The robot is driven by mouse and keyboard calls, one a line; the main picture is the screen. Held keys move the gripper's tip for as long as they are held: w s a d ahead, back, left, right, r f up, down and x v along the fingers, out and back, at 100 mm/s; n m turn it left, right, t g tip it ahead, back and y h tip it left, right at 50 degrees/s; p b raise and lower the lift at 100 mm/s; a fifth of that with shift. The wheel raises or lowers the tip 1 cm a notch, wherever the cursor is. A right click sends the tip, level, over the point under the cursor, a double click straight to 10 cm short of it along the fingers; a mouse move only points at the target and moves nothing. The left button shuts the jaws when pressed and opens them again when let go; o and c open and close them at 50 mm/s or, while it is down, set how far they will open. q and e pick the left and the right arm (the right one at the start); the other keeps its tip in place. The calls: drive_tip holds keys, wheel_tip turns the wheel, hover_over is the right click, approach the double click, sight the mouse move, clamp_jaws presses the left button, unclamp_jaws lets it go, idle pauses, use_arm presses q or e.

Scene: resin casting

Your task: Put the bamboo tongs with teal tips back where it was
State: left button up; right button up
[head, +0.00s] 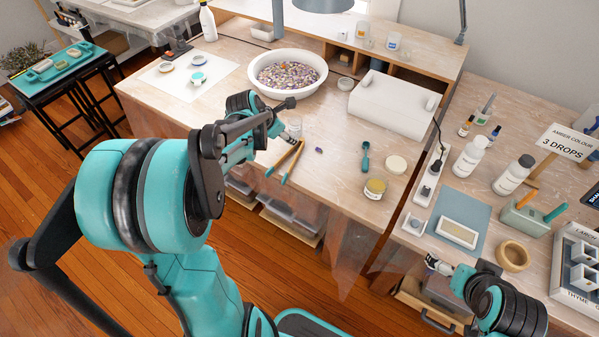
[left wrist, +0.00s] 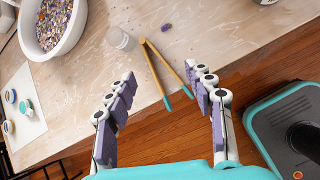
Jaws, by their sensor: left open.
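The bamboo tongs with teal tips (head: 291,158) lie spread on the wooden worktable, hinge end inward and teal tips at its front edge. They also show in the left wrist view (left wrist: 153,65), with the tips by the table edge, beyond my fingers. My left gripper (head: 276,117) is over the table, just left of and behind the tongs in the head view. In the left wrist view my left gripper (left wrist: 161,84) is open, with nothing between its fingers. My right gripper (head: 434,263) is at the front of the right-hand table, too small to tell open from shut.
A clear cup (head: 295,128) stands close to the tongs' hinge end, with a small purple piece (head: 319,150) to the right. A white bowl of chips (head: 323,75) stands behind. A teal spoon (head: 365,158) and an amber jar (head: 375,189) are further right.

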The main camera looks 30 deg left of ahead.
use_arm(q)
drive_tip(key=s+d+r+m, duration=0.1)
drive_tip(key=s+d+m, duration=0.8)
drive_tip(key=m, duration=0.6)
drive_tip(key=s+d+r+m, duration=0.2)
drive_tip(key=s+d+m, duration=0.7)
drive_tip(key=m, duration=0.7)
drive_tip(key=shift+s+d+y, duration=0.2)
drive_tip(key=shift+s+y, duration=0.1)
drive_tip(key=shift+s, duration=0.85)
